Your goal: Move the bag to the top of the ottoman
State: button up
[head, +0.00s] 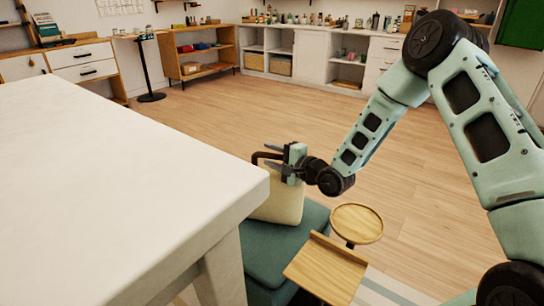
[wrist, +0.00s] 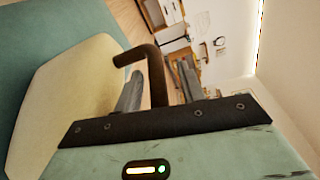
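The cream bag (head: 282,203) is beside the white table, with the teal ottoman (head: 268,247) around its lower part. It appears to rest on the ottoman's top, though the table and my gripper hide part of it. In the wrist view the bag (wrist: 70,95) shows against the teal ottoman (wrist: 45,22). Its dark brown handle (wrist: 153,72) stands up between the fingers of my gripper (wrist: 160,85). The fingers are apart, with a gap visible on the handle's right side. In the head view my gripper (head: 273,166) is at the bag's top.
A large white table (head: 110,180) fills the left, its corner close to the bag. A small wooden side table (head: 325,268) and a round wooden top (head: 357,223) stand right of the ottoman. The wood floor beyond is clear. Shelves (head: 207,52) line the back wall.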

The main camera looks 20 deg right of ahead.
jog(key=p+v, duration=0.2)
jog(key=v, duration=0.9)
jog(key=shift+s+d, duration=0.2)
jog(key=shift+s, duration=0.1)
